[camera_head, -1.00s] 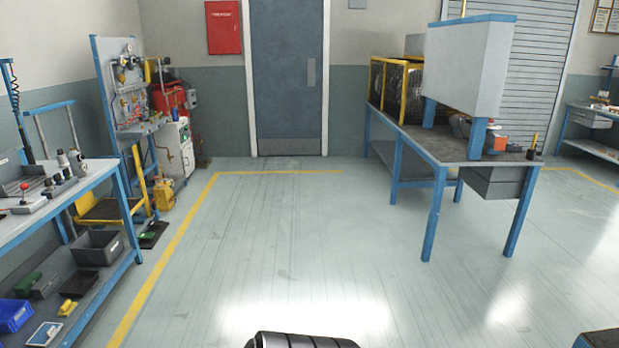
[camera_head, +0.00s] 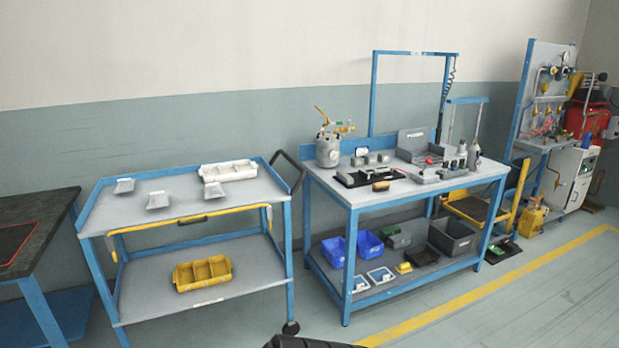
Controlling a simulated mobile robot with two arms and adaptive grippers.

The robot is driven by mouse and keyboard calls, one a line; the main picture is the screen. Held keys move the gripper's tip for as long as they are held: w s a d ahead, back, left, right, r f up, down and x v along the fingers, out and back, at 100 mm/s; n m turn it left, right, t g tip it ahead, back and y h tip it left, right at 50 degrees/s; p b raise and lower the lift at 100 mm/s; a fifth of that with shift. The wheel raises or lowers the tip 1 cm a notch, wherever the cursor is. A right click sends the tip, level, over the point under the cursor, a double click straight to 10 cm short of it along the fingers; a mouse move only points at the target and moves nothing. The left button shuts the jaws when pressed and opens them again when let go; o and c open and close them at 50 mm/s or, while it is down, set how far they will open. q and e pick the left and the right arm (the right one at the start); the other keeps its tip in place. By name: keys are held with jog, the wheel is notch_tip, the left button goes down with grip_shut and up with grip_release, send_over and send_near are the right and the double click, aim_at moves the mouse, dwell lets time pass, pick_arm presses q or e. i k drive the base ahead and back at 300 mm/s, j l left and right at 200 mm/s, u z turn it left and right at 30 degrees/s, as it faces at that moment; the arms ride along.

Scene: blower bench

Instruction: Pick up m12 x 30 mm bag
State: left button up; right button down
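Three small grey bags or packets lie apart on the top shelf of a blue-framed cart: a left one (camera_head: 124,185), a middle one (camera_head: 158,200) and a right one (camera_head: 213,190). Their labels are too small to read, so I cannot tell which is the m12 x 30 mm bag. Neither of my grippers is in view. A dark ribbed part at the bottom edge seems to be mine.
The cart (camera_head: 108,215) has a yellow handle and a yellow divided bin (camera_head: 203,272) below. A white tray (camera_head: 228,170) sits at the back of its top. A tool-covered workbench (camera_head: 355,195) stands right, a dark-topped table (camera_head: 50,208) left. Open floor lies front right.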

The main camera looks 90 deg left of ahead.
aim_at(211, 191)
jog(key=j+u, duration=0.15)
jog(key=u, duration=0.3)
jog(key=j+u, duration=0.15)
jog(key=u, duration=0.25)
jog(key=j+u, duration=0.15)
jog(key=u, duration=0.3)
jog(key=j+u, duration=0.15)
jog(key=u, duration=0.25)
jog(key=i+j+u, duration=0.1)
jog(key=u, duration=0.35)
jog(key=i+j+u, duration=0.1)
jog(key=u, duration=0.3)
jog(key=i+j+u, duration=0.15)
jog(key=u, duration=0.2)
jog(key=i+u, duration=0.35)
jog(key=i+j+u, duration=0.1)
jog(key=i+u, duration=0.25)
jog(key=i+l, duration=0.1)
jog(key=i, duration=0.6)
